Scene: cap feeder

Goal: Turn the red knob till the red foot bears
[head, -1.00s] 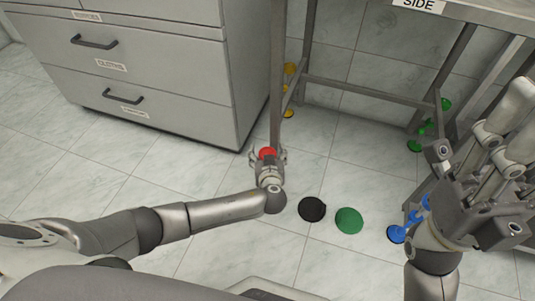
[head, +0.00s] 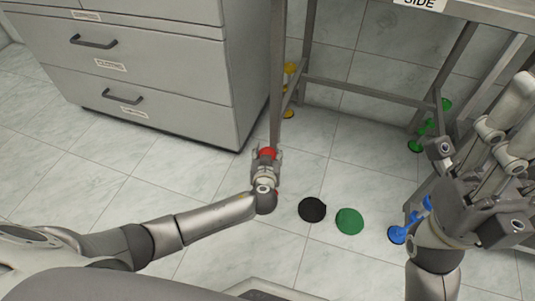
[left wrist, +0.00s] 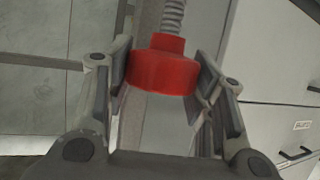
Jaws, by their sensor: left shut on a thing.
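The red knob (head: 268,153) sits low by the near leg of the metal table. In the left wrist view the knob (left wrist: 162,68) is a short red cylinder with a narrower collar, in line with a grey threaded rod (left wrist: 173,16). My left gripper (head: 267,156) is shut on the knob, with one finger on each side; the fingers also show in the left wrist view (left wrist: 163,80). The red foot cannot be made out clearly; my gripper and wrist cover that area. My right gripper (head: 480,190) is at the right, away from the knob, and its fingers are hard to read.
A grey drawer cabinet (head: 150,75) stands left of the table leg (head: 277,80). A black disc (head: 312,209) and a green disc (head: 349,221) lie on the floor. Yellow (head: 290,68), green (head: 416,145) and blue (head: 397,235) feet show at other legs.

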